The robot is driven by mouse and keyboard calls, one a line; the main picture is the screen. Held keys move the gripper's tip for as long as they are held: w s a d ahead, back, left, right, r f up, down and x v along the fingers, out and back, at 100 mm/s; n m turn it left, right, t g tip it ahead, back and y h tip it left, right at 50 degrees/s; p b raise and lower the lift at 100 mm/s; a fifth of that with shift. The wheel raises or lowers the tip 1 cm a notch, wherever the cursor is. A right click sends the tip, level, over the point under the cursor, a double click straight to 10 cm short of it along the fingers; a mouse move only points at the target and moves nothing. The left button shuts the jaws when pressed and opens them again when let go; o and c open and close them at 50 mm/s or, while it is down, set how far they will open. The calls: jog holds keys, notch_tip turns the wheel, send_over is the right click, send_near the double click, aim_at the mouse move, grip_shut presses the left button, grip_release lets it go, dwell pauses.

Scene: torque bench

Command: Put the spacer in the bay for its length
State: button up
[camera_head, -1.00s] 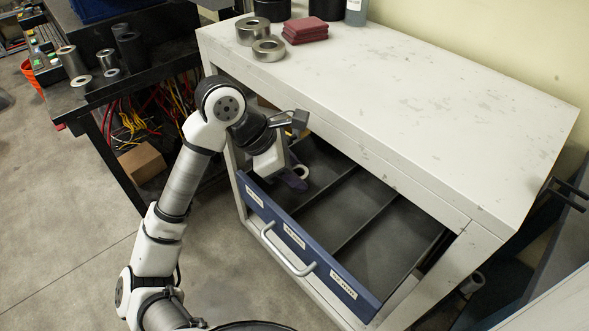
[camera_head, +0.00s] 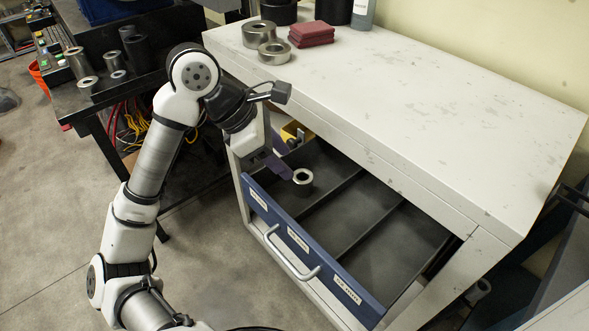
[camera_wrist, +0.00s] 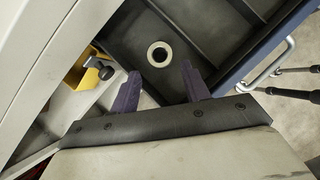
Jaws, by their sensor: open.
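The spacer (camera_head: 303,183) is a short metallic ring standing on end in the left bay of the open drawer (camera_head: 321,268). In the wrist view the spacer (camera_wrist: 150,57) shows from above, with a dark round hole, just beyond my fingertips. My gripper (camera_head: 283,168) is above the left bay, a little left of the spacer. Its purple fingers (camera_wrist: 161,70) are spread apart with nothing between them. Two dividers split the drawer into three bays; the middle and right bays look empty. The labels on the blue front are too small to read.
The white cabinet top (camera_head: 430,125) lies above the drawer, with metal rings (camera_head: 275,59) and red pads (camera_head: 312,41) on it. A yellow object (camera_head: 292,130) is behind my gripper. A black bench (camera_head: 95,103) with several cylinders stands at left.

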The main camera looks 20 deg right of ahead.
jog(key=v, duration=0.5)
jog(key=shift+a+r, duration=0.1)
jog(key=shift+r, duration=0.1)
jog(key=shift+s, duration=0.1)
